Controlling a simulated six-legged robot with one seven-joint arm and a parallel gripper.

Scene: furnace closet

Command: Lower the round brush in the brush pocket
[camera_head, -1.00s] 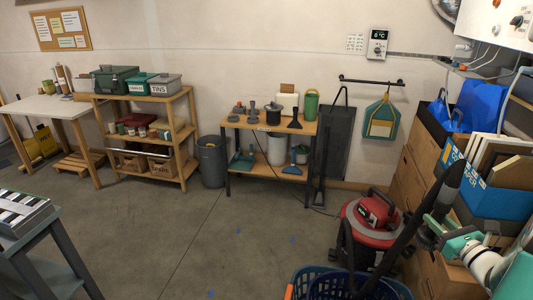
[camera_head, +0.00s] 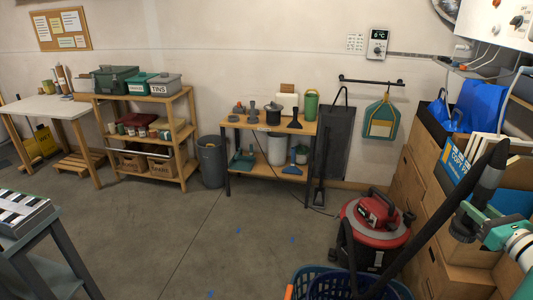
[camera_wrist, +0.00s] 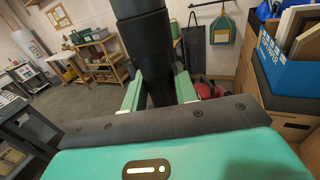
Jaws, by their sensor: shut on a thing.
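My gripper (camera_head: 466,222) is at the right of the head view, shut on a dark, thick, tapered thing, the round brush (camera_head: 488,176). The brush is tilted, with its upper end to the right. In the wrist view the green fingers (camera_wrist: 160,92) clasp the dark shaft of the brush (camera_wrist: 140,45) from both sides. Its far end runs out of the top of that view. I cannot make out which opening is the brush pocket.
A blue basket (camera_head: 313,277) stands low at the front, with a long dark tube (camera_head: 432,238) slanting above it. A red vacuum (camera_head: 375,222) is behind. Wooden drawers (camera_head: 405,180) and a blue box (camera_head: 455,163) are close on the right.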

